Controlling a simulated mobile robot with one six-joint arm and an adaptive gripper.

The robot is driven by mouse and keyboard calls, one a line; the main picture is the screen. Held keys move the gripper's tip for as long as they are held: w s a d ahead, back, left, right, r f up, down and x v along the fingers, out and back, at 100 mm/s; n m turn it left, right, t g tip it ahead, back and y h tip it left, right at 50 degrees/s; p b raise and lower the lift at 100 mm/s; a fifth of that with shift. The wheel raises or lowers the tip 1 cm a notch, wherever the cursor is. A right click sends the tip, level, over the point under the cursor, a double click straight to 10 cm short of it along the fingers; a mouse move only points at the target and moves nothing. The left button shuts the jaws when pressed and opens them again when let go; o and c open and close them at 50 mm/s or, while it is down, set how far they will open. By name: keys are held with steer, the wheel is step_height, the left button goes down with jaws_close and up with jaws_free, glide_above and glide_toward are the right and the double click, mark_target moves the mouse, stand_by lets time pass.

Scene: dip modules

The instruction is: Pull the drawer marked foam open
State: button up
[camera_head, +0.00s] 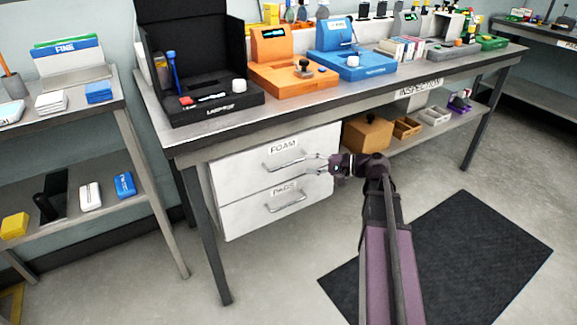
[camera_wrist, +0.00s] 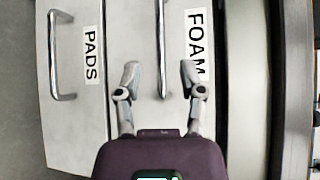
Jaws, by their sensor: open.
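The white drawer labelled FOAM (camera_head: 235,166) is the upper of two under the workbench. It looks closed, with its front in line with the drawer below. Its metal bar handle (camera_head: 284,164) sits below the label. My gripper (camera_head: 316,163) is open at the right end of this handle. In the wrist view, which is turned sideways, the FOAM handle (camera_wrist: 162,45) runs between the two fingers of my gripper (camera_wrist: 159,70), with a gap on each side. The fingers do not appear closed on it.
The drawer labelled PADS (camera_head: 235,208) with its own handle (camera_head: 286,203) lies directly below. A brown box (camera_head: 367,133) stands on the lower shelf to the right. A table leg (camera_head: 207,240) stands left of the drawers. The floor in front is clear, with a dark mat (camera_head: 470,245).

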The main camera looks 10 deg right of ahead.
mark_target(291, 162)
steer(key=shift+b+x, duration=0.4)
steer(key=shift+x, duration=2.75)
